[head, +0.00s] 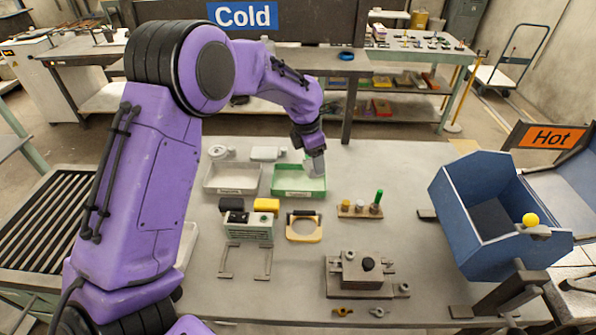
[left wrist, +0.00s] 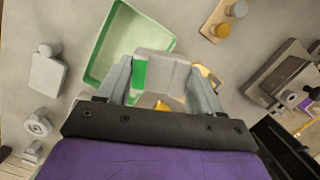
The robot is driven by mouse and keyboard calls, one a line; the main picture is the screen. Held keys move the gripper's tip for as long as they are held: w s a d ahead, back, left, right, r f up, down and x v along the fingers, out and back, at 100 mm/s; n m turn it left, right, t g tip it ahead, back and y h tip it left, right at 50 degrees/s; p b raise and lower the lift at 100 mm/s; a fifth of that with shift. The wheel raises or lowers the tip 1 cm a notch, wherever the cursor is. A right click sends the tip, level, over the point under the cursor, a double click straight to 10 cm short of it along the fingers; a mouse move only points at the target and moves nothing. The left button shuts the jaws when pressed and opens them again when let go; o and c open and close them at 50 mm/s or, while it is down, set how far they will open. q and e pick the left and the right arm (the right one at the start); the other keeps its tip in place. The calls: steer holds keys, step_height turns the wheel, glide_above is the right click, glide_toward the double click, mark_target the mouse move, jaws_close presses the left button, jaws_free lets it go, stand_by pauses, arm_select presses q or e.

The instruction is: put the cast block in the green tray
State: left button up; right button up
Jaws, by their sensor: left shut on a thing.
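The cast block (left wrist: 165,66) is pale grey and sits between the fingers of my left gripper (head: 316,163), which is shut on it. In the head view the gripper hangs at the right end of the green tray (head: 298,194). In the left wrist view the block overlaps the lower right part of the green tray (left wrist: 98,58). The visible tray floor is bare. I cannot tell whether the block touches the tray. My right gripper is not in view.
A pale tray (head: 232,191) stands left of the green one. A wooden rack with small pegs (head: 360,210) stands to the right. A yellow-handled frame (head: 304,237) and a clamped mold (head: 366,272) are nearer. A blue bin (head: 490,200) is at the right.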

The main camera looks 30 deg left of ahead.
arm_select(q)
steer(key=a+f, duration=0.2)
steer(key=w+a+f+p, duration=0.1)
steer(key=a+f, duration=0.2)
steer(key=shift+w+a+f, duration=0.15)
steer(key=shift+a+f, duration=0.1)
steer(key=shift+f, duration=0.1)
steer(key=f, duration=0.1)
steer(key=f+p, duration=0.1)
steer(key=f, duration=0.1)
steer(key=shift+a+f+p, duration=0.25)
steer(key=shift+p, duration=0.1)
steer(key=shift+a+f, duration=0.1)
steer(key=shift+f, duration=0.15)
steer(key=o, duration=1.2)
steer(key=shift+o, duration=0.2)
step_height(320, 180, up, 12)
steer(key=s+a+b, duration=0.1)
steer(key=s, duration=0.1)
steer(key=shift+b, duration=0.4)
steer(key=shift+a, duration=0.1)
